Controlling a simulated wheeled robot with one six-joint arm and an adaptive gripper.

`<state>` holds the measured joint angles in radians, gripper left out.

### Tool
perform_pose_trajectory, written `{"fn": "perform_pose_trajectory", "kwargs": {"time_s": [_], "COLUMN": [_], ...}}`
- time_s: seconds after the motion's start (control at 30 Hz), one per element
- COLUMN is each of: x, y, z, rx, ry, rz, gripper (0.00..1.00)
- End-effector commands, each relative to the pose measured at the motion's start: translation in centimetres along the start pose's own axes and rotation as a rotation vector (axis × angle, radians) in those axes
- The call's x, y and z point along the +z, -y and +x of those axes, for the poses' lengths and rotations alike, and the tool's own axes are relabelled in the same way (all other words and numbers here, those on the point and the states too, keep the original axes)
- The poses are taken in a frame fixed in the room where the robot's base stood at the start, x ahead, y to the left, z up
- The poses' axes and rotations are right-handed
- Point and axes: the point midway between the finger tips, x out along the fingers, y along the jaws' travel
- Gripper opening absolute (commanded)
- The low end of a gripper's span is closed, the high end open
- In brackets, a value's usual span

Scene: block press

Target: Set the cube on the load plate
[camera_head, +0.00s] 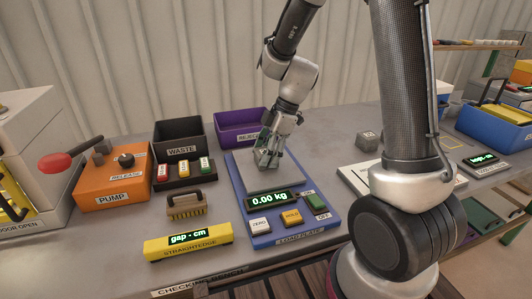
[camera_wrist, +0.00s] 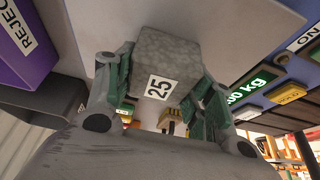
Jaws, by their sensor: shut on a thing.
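My gripper (camera_head: 267,156) is over the load plate (camera_head: 290,180), a grey plate on a blue base. The plate's display (camera_head: 269,199) reads 0.00 kg. In the wrist view, my gripper (camera_wrist: 165,72) is shut on a rough grey cube (camera_wrist: 165,52) marked 25, with its green finger pads on either side. The load plate (camera_wrist: 235,30) shows as a pale surface beyond the cube. The fingers mostly hide the cube in the head view. I cannot tell how large any gap under the cube is.
A second grey cube (camera_head: 367,140) sits right of the plate. The purple reject bin (camera_head: 237,124) and black waste bin (camera_head: 178,138) stand behind and left. A brush (camera_head: 186,206), orange pump (camera_head: 112,184) and yellow straightedge (camera_head: 188,244) lie left. Buttons (camera_head: 291,217) line the plate's front.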

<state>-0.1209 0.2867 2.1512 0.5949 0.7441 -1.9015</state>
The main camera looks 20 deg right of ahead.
Motion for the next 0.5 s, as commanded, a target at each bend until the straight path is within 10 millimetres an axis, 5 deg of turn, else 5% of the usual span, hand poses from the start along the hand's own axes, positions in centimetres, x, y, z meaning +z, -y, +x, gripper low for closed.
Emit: {"fn": "perform_pose_trajectory", "kwargs": {"time_s": [0.27, 0.3, 0.4, 0.5], "x": [0.06, 0.05, 0.05, 0.04], "y": [-0.02, -0.02, -0.02, -0.02], "z": [0.2, 0.17, 0.16, 0.16], "rx": [0.0, 0.001, 0.001, 0.001], "ry": [-0.001, -0.001, -0.001, -0.001], "rz": [0.0, 0.0, 0.0, 0.0], "gripper": [0.17, 0.61, 0.75, 0.75]}}
